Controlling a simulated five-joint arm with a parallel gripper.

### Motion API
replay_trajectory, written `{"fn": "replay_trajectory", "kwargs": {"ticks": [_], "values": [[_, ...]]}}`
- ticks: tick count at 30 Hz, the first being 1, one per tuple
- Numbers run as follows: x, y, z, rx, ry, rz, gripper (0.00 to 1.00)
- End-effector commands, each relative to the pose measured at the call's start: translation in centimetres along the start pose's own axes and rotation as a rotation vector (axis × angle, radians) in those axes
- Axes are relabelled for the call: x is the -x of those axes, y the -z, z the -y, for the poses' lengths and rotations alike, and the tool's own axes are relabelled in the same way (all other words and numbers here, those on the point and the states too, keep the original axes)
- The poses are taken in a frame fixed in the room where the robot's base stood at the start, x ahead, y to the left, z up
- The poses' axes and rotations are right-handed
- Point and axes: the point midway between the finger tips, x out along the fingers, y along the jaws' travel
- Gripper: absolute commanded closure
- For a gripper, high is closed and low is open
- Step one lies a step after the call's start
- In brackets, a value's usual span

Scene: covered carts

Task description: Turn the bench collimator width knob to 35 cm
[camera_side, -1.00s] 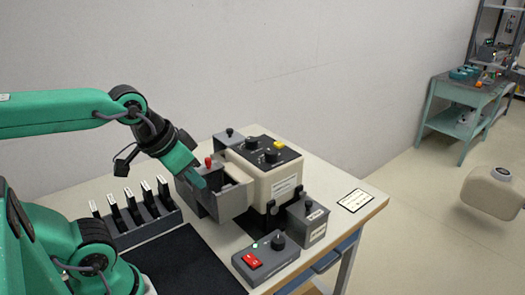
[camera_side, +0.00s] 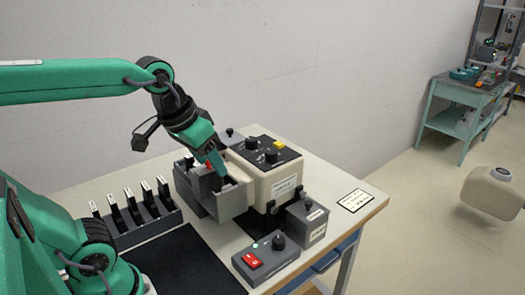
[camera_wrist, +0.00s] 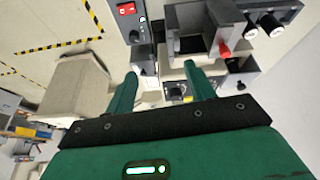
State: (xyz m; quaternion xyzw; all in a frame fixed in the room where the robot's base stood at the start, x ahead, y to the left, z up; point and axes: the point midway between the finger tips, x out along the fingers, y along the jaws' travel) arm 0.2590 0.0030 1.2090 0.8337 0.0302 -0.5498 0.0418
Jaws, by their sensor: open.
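A beige bench unit (camera_side: 276,187) with a black top panel stands on the table in the side view. Two black knobs, a rear one (camera_side: 252,143) and a front one (camera_side: 271,156), and a yellow button (camera_side: 279,144) are on the panel. I cannot tell which knob sets the width, and no scale is readable. My gripper (camera_side: 220,170) points down over the grey open housing left of the panel, apart from both knobs. In the wrist view its two green fingers (camera_wrist: 160,80) are spread and empty, with part of the dark panel (camera_wrist: 178,90) between them.
A grey control box (camera_side: 265,258) with a red switch and a knob sits at the table's front. A smaller grey box (camera_side: 306,222) stands beside the unit. A rack of several upright pieces (camera_side: 135,214) is at left. A label card (camera_side: 356,200) lies on the right.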

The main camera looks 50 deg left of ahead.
Motion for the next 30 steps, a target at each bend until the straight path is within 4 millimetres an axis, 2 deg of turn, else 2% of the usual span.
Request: {"fn": "replay_trajectory", "kwargs": {"ticks": [3, 14, 24, 30], "values": [[0.2, 2.4, -0.1, 0.052, 0.008, 0.045, 0.46], [-0.3, 9.1, -0.1, 0.21, 0.04, 0.175, 0.46], [-2.5, 14.8, 0.2, 0.36, 0.087, 0.296, 0.46], [-4.3, 17.3, 0.4, 0.435, 0.116, 0.353, 0.46]]}}
